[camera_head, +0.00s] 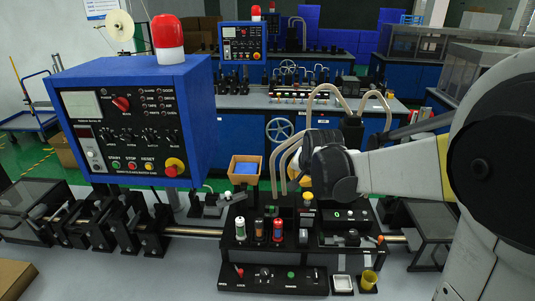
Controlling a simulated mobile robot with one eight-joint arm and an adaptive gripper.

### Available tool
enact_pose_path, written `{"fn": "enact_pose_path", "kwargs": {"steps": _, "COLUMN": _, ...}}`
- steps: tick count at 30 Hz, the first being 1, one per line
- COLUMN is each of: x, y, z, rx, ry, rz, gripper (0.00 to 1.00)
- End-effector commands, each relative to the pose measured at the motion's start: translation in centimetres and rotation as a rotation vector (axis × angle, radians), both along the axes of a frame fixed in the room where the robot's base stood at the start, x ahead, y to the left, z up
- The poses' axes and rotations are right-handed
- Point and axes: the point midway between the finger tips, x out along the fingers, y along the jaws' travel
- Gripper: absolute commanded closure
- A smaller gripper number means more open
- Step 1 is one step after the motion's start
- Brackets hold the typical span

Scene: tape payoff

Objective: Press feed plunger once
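A black fixture (285,265) stands at the front of the bench. Which part is the feed plunger I cannot tell. My arm reaches in from the right, and its dark wrist is above the rear of the fixture. My gripper (306,192) appears to point down behind the small upright parts. Its fingertips are dark and hard to separate from the fixture, so whether they are open or touching anything is unclear.
A blue control box (135,125) with a red beacon (167,38) stands at left, over a shaft with black blocks (108,225). An orange bin (245,168) is behind the fixture. A white dish (342,284) and yellow cup (369,279) are at front right.

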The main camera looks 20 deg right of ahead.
Motion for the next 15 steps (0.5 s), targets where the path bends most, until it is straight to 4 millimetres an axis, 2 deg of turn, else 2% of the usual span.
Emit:
{"fn": "enact_pose_path", "kwargs": {"steps": 1, "x": 1.4, "y": -1.3, "z": 1.3, "rx": 0.018, "ry": -0.005, "rz": -0.039, "gripper": 1.00}}
{"fn": "enact_pose_path", "kwargs": {"steps": 6, "x": 4.6, "y": -4.5, "z": 1.1, "rx": 0.075, "ry": -0.023, "rz": -0.153, "gripper": 1.00}}
{"fn": "enact_pose_path", "kwargs": {"steps": 10, "x": 5.9, "y": -6.0, "z": 0.5, "rx": 0.101, "ry": -0.031, "rz": -0.204, "gripper": 1.00}}
{"fn": "enact_pose_path", "kwargs": {"steps": 15, "x": 6.4, "y": -6.7, "z": 0.1, "rx": 0.113, "ry": -0.036, "rz": -0.228, "gripper": 1.00}}
